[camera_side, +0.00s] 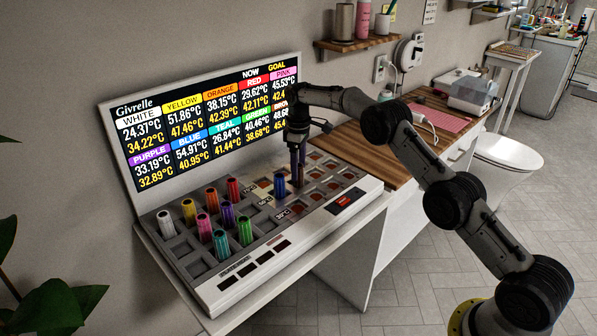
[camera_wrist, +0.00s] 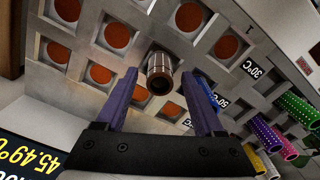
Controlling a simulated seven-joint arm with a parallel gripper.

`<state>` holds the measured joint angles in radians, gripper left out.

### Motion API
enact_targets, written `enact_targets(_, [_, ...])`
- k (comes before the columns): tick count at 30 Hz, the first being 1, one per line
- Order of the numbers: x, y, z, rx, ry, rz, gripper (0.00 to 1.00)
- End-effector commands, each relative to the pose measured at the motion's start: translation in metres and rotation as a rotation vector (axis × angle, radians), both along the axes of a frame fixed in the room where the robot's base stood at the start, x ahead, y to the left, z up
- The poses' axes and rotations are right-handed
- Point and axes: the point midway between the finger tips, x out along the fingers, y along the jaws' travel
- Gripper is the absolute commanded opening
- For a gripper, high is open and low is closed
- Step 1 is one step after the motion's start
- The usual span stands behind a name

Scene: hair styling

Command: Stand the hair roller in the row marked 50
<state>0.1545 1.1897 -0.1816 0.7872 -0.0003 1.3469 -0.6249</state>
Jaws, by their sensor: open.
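A brown roller (camera_wrist: 160,74) stands among the orange-red wells in the wrist view. It lies between the two purple fingers of my open gripper (camera_wrist: 161,76), with a gap on either side. In the side view my gripper (camera_side: 298,180) points down over the right part of the heater panel (camera_side: 215,293) and hides most of that roller. A blue roller (camera_side: 280,186) stands just left of my gripper. In the wrist view a 50°C label (camera_wrist: 220,101) shows beside the right finger, and a 30°C label (camera_wrist: 252,68) shows farther right.
Several coloured rollers stand on the panel's left part, among them red (camera_side: 232,189), green (camera_side: 245,231) and white (camera_side: 164,223). A display (camera_side: 205,120) rises behind the panel. Empty wells lie right of my gripper, and a wooden counter (camera_side: 370,150) lies beyond.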

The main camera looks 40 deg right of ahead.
Motion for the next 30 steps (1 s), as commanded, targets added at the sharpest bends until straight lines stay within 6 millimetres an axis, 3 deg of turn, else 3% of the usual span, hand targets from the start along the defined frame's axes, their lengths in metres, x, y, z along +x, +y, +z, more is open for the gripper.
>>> enact_targets(3, [0.001,0.0,0.023,-0.001,-0.005,0.0,0.7])
enact_targets(9, [0.001,0.0,0.048,-0.001,-0.003,0.0,0.7])
enact_targets(20, [-0.002,0.002,0.065,-0.001,-0.007,-0.004,0.7])
enact_targets(26, [-0.023,0.014,0.122,-0.006,-0.058,-0.047,0.7])
enact_targets(30, [-0.055,0.028,0.171,-0.008,-0.107,-0.094,0.7])
